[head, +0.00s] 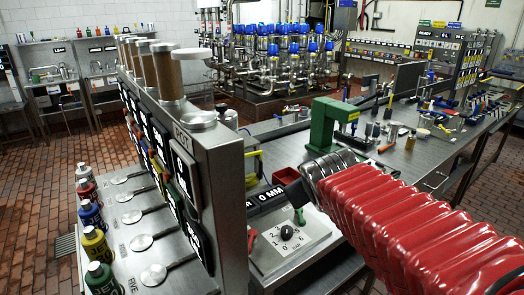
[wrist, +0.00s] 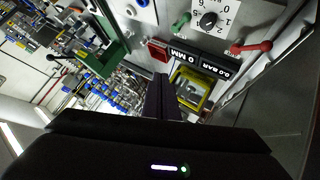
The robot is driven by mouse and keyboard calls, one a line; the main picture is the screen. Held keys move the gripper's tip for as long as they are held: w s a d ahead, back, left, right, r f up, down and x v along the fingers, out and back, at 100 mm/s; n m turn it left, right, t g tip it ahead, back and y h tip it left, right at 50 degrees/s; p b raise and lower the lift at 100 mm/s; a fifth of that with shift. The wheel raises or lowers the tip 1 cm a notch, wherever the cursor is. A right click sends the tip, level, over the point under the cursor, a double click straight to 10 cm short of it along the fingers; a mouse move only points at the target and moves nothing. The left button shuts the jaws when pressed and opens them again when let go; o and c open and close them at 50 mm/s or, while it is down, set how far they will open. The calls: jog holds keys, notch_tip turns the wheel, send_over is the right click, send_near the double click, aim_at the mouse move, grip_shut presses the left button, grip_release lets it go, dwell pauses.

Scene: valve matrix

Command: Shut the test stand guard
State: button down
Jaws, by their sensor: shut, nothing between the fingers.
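The test stand shows in the head view with a white dial plate (head: 287,240), a black knob and "0 MM" display (head: 268,197). In the wrist view, its dial plate is at the top, with "0 MM" (wrist: 184,56) and "0.0 BAR" (wrist: 216,70) displays. A yellow-framed part (wrist: 194,91), perhaps the guard, lies beyond the displays. Its yellow edge shows partly in the head view (head: 254,154). I cannot tell whether it is open or shut. In the head view, my arm hides part of the bench.
A tall grey panel cabinet (head: 215,150) stands left of the test stand. A green press (head: 330,122) stands on the bench behind. A red lever (wrist: 252,47) and a green lever (wrist: 182,24) stick out by the dial. Loose tools lie on the right bench (head: 425,165).

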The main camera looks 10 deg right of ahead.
jog(key=s+a+f+m+g+y, duration=0.1)
jog(key=s+a+f, duration=0.3)
jog(key=s, duration=0.6)
jog(key=s+a+f+m+g+y, duration=0.2)
jog(key=s+a+f, duration=0.3)
jog(key=s, duration=0.4)
jog(key=shift+s+a+g, duration=0.35)
jog(key=shift+a+g, duration=0.15)
jog(key=shift+g, duration=0.4)
